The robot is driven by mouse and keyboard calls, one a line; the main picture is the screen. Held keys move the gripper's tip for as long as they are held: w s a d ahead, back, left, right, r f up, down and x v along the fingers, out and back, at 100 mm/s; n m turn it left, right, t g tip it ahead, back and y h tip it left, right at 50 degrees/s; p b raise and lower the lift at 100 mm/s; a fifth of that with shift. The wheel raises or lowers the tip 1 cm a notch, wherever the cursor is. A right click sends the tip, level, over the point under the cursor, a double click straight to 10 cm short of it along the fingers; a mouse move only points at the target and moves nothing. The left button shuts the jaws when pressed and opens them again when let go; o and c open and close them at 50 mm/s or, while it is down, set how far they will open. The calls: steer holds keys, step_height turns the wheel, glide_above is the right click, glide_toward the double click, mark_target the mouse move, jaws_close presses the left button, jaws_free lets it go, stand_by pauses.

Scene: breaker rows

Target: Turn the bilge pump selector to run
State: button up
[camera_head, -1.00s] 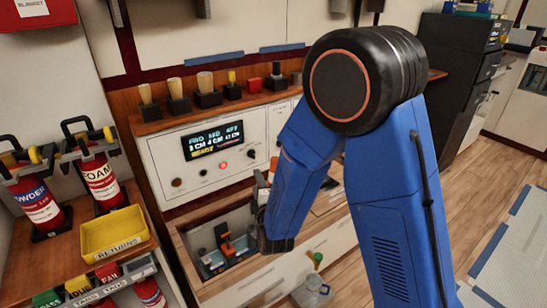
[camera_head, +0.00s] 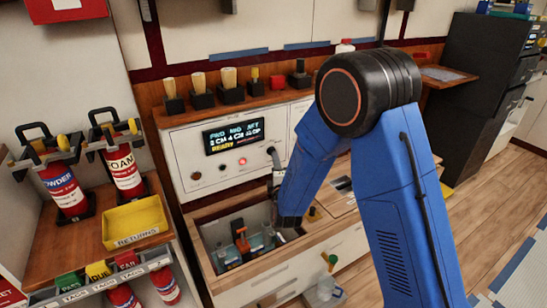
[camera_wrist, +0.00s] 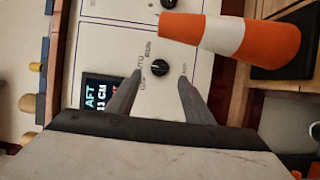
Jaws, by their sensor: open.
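The selector is a small round black knob (camera_wrist: 160,68) on the white panel in the wrist view. Small labels beside it read RUN, AUTO and apparently OFF; the knob's pointer is too small to read surely. My gripper (camera_wrist: 159,78) is open, its two grey fingers on either side of the knob. I cannot tell whether they touch it. In the head view the white control panel (camera_head: 190,165) stands behind my gripper (camera_head: 276,166), which is close to its lower right part. My blue arm hides part of the panel there.
An orange and white cone-shaped thing (camera_wrist: 235,38) lies across the wrist view, right of the knob. A lit display (camera_head: 233,136) and red light (camera_head: 242,161) are on the panel. An open drawer (camera_head: 215,232) with tools lies below.

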steer(key=x, duration=0.6)
steer(key=shift+w, duration=0.3)
steer(key=c, duration=1)
